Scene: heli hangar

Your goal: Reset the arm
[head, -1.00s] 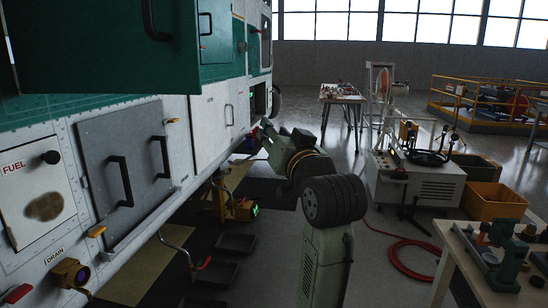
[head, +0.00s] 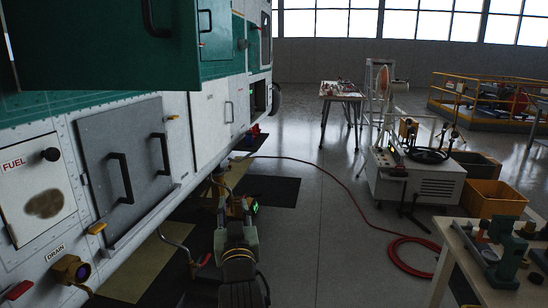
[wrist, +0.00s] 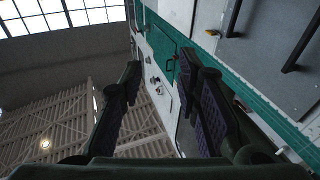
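My arm (head: 238,250) is drawn in low at the bottom centre of the head view, beside the white and green aircraft side (head: 205,125). My gripper (wrist: 160,66) is open in the wrist view. Its two dark fingers stand wide apart, with nothing between them. In the head view the gripper's fingers cannot be made out clearly against the dark floor mats. The wrist view looks up past the aircraft side (wrist: 260,95), which appears tilted, to the roof and windows.
An open green panel (head: 105,45) overhangs at upper left. A grey hatch (head: 125,170) with black handles is on the left. A red hose (head: 395,255) crosses the open floor.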

